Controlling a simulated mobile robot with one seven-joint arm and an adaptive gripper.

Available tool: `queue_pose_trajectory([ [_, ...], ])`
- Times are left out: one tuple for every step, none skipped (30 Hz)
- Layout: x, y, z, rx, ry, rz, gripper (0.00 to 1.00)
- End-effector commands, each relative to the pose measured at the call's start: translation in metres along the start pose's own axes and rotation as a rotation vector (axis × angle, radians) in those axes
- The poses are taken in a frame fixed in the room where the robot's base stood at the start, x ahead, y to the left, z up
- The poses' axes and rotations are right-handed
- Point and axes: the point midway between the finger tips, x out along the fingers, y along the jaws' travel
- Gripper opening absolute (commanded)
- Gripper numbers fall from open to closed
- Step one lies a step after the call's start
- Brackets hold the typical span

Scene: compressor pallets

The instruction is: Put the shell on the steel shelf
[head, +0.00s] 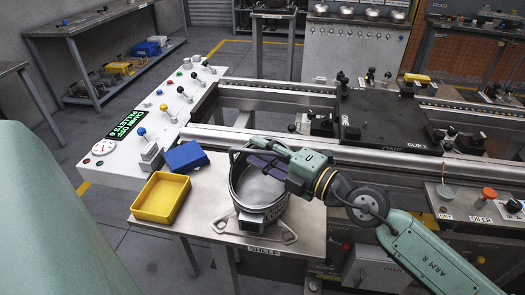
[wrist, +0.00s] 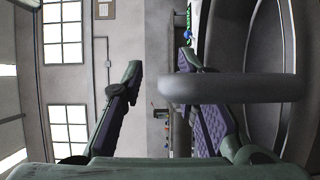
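The shell looks to be the round, open-topped grey metal drum (head: 261,205) standing upright on a small steel table (head: 200,226). I cannot tell whether a finger touches the drum, or which surface is the steel shelf.
A yellow tray (head: 161,197) and a blue box (head: 186,156) are left of the drum. A control panel (head: 150,115) and conveyor rails (head: 300,147) lie behind. A bench with a lower shelf (head: 125,72) stands back left. Several metal domes (head: 346,10) sit at the back.

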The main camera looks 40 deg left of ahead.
Motion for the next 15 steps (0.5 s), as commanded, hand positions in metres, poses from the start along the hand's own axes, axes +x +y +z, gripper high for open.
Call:
queue_pose_trajectory([
  [0.0, 0.0, 0.0, 0.0, 0.0, 0.0, 0.28],
  [0.0, 0.0, 0.0, 0.0, 0.0, 0.0, 0.28],
  [0.0, 0.0, 0.0, 0.0, 0.0, 0.0, 0.28],
  [-0.001, 0.0, 0.0, 0.0, -0.001, 0.0, 0.28],
  [-0.003, -0.001, 0.001, 0.0, -0.002, 0.0, 0.28],
  [-0.005, -0.002, 0.001, 0.001, -0.003, 0.001, 0.28],
  [-0.008, -0.002, 0.001, 0.002, -0.004, 0.002, 0.28],
  [-0.012, -0.003, 0.001, 0.002, -0.004, 0.002, 0.28],
  [-0.018, -0.003, 0.002, 0.001, -0.006, 0.003, 0.28],
  [-0.024, -0.004, 0.001, 0.001, -0.005, 0.002, 0.28],
  [-0.03, -0.004, 0.002, 0.0, -0.007, 0.003, 0.28],
  [-0.038, -0.005, 0.002, 0.001, -0.008, 0.003, 0.28],
  [-0.045, -0.005, 0.002, 0.001, -0.008, 0.003, 0.28],
  [-0.052, -0.005, 0.002, -0.001, -0.008, 0.004, 0.28],
  [-0.061, -0.005, 0.002, 0.0, -0.008, 0.003, 0.28],
])
